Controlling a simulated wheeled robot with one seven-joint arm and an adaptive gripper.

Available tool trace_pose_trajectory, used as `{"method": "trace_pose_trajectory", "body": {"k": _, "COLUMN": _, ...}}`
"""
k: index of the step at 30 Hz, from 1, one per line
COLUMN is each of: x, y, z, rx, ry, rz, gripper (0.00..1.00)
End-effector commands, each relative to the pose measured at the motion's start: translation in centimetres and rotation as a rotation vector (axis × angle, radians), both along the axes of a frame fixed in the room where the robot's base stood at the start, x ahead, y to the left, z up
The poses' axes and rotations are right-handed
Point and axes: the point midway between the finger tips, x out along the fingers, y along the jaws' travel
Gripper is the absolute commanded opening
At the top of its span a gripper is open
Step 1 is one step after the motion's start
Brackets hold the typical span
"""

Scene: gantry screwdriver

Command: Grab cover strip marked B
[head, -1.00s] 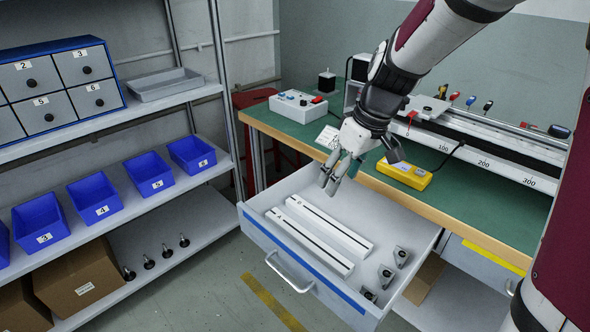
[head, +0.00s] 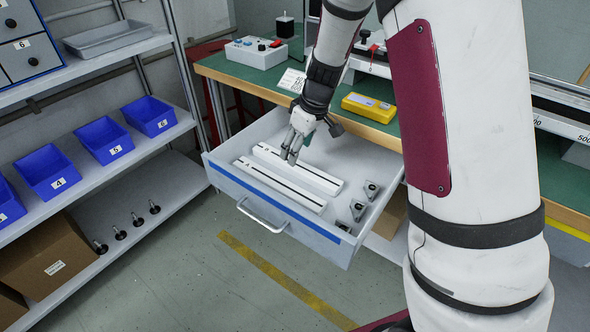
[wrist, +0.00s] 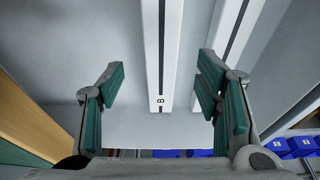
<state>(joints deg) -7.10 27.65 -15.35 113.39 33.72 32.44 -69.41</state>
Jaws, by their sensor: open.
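The cover strip marked B (wrist: 161,60) is a long white bar with a dark groove and a black B near its end in the wrist view. In the head view it appears to be the rear strip (head: 318,177) of two lying in the open drawer (head: 364,157). A second, similar strip (wrist: 222,38) lies to its right in the wrist view; it is the front strip (head: 285,189) in the head view. My gripper (head: 291,157) is open and empty above the rear strip. In the wrist view its fingers (wrist: 160,84) stand either side of strip B, apparently not touching it.
Several small metal brackets (head: 357,210) sit at the drawer's right end. The green bench (head: 235,72) with a yellow device (head: 369,107) adjoins the drawer's rear. Shelves with blue bins (head: 103,139) stand left. Floor before the drawer is clear.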

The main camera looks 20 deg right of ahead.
Motion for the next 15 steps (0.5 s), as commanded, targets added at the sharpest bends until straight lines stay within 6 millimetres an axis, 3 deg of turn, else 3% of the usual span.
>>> {"method": "trace_pose_trajectory", "body": {"k": 9, "x": 0.1, "y": 0.3, "z": -4.1, "rx": 0.000, "ry": 0.003, "rz": 0.001, "gripper": 0.58}}
{"method": "trace_pose_trajectory", "body": {"k": 15, "x": 0.5, "y": 0.5, "z": -5.3, "rx": 0.000, "ry": 0.000, "rz": 0.000, "gripper": 0.58}}
